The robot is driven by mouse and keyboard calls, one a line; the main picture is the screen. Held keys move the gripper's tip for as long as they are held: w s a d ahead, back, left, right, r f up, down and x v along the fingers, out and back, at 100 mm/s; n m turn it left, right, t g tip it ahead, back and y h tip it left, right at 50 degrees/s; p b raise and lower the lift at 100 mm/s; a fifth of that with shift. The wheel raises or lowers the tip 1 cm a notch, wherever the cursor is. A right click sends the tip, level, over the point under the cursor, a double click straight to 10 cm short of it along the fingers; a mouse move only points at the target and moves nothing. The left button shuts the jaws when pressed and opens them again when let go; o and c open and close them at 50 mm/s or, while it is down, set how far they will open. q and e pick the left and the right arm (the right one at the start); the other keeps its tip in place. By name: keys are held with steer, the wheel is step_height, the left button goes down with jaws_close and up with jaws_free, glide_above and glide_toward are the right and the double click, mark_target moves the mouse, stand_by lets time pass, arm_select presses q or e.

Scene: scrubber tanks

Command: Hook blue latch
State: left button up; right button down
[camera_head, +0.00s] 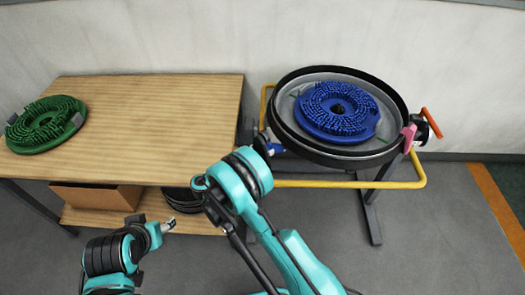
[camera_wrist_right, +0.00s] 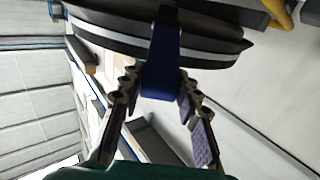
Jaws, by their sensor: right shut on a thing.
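The blue latch (camera_head: 276,149) is on the left side of the round black-rimmed tank (camera_head: 300,140). In the right wrist view the blue latch (camera_wrist_right: 161,68) runs up between my fingers to the tank's dark rim (camera_wrist_right: 120,38). My right gripper (camera_head: 263,145) is at the latch, largely hidden behind its own arm in the head view. In the wrist view its fingers (camera_wrist_right: 158,90) are on both sides of the latch, shut on it. My left gripper (camera_head: 169,224) is low, left of the right arm, away from the tank; its jaw opening is too small to judge.
A blue brush (camera_head: 340,108) lies in the tank. A pink latch (camera_head: 408,137) and an orange handle (camera_head: 431,123) are at its right. A yellow rail (camera_head: 400,184) surrounds the stand. A wooden table (camera_head: 150,110) with a green brush (camera_head: 45,122) stands left.

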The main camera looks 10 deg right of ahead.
mark_target(278, 147)
steer(key=shift+r, duration=0.1)
steer(key=shift+w+d+r+g+y+p, duration=0.1)
steer(key=shift+d+r+g+y+p, duration=0.25)
steer(key=shift+r+y+p, duration=0.55)
steer(key=d+r+y+p, duration=0.1)
steer(key=p, duration=0.1)
steer(key=w+d+r+g+y+p, duration=0.1)
steer(key=y+p, duration=0.1)
steer(key=d+r+g+y+p, duration=0.1)
steer(key=d+y+p, duration=0.1)
steer(key=p, duration=0.1)
steer(key=shift+w+r+g, duration=0.1)
steer(key=shift+w+g, duration=0.15)
steer(key=shift+w, duration=0.1)
steer(key=shift+w+d+r+g+y+p, duration=0.15)
steer(key=shift+w+d+g+y+p, duration=0.1)
steer(key=shift+d+y+p, duration=0.3)
steer(key=shift+w+d+r+g+y+p, duration=0.15)
steer(key=shift+w+d+g+y+p, duration=0.1)
steer(key=shift+d+y+p, duration=0.3)
steer(key=shift+w+d+g+y+p, duration=0.2)
steer(key=shift+d+y, duration=0.1)
steer(key=shift+y, duration=0.25)
steer(key=shift+w+d+g+y+p, duration=0.1)
steer(key=shift+d+g+y+p, duration=0.15)
steer(key=shift+y, duration=0.3)
steer(key=shift+w+d+f+g+y, duration=0.1)
steer(key=shift+w+d+g+y, duration=0.15)
steer(key=shift+d+y, duration=0.35)
